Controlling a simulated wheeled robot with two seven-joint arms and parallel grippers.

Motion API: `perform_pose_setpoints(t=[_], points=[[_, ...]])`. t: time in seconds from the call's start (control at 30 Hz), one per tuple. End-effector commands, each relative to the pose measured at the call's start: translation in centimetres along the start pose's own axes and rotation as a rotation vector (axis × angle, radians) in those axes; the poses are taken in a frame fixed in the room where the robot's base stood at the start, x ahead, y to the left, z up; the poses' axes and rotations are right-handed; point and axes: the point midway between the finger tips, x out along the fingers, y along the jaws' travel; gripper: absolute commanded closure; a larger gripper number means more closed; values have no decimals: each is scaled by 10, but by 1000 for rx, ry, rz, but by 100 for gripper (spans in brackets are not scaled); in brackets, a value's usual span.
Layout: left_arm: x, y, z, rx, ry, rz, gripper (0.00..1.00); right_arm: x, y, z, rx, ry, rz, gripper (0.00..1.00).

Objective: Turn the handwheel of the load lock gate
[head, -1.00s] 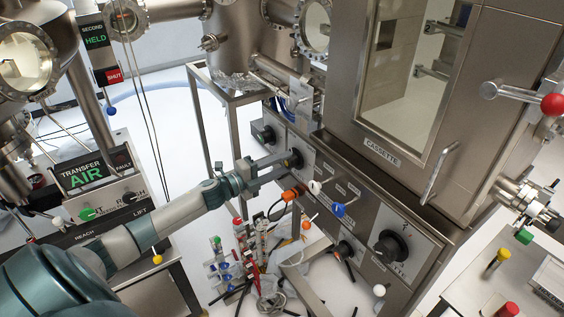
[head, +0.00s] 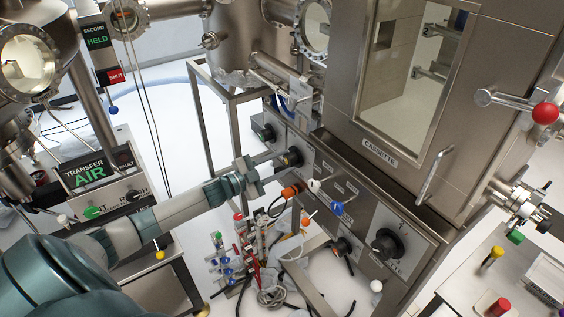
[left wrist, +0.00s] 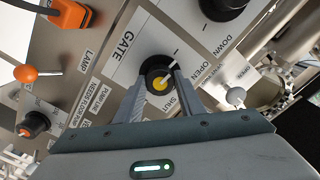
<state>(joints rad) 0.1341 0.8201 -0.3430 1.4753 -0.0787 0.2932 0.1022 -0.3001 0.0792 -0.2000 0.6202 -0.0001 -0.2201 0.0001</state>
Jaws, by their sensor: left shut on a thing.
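The gate handwheel is a small black knob with a yellow centre (left wrist: 158,82), on a steel panel lettered GATE, OPEN and SHUT in the left wrist view. A pale pointer mark crosses its face toward the upper right. In the head view the dark knob (head: 294,157) sits on the sloping front panel, partly behind the fingers. My left gripper (head: 280,161) reaches in from the left and is shut on the knob. In the left wrist view its two grey fingers (left wrist: 158,92) lie on either side of it. My right gripper is not in view.
Another black knob (left wrist: 222,5) is near the gate knob. An orange connector (head: 292,191), a white knob (head: 314,185) and a blue knob (head: 337,208) stand out below right of my gripper. A steel frame (head: 205,120) stands left of the panel.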

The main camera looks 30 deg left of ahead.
Motion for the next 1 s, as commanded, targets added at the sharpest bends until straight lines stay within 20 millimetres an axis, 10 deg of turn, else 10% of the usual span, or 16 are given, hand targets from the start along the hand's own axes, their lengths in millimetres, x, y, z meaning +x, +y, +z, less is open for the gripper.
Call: perform_pose_setpoints(t=[0.57, 0.6, 0.67, 1.0], points=[[0, 0, 1, -46, -1, 0, 87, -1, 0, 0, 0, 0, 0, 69], [0, 0, 1, -46, -1, 0, 58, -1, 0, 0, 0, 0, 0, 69], [0, 0, 1, -45, -1, 0, 46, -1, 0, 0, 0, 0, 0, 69], [-1, 0, 0, -45, -1, 0, 46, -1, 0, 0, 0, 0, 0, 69]])
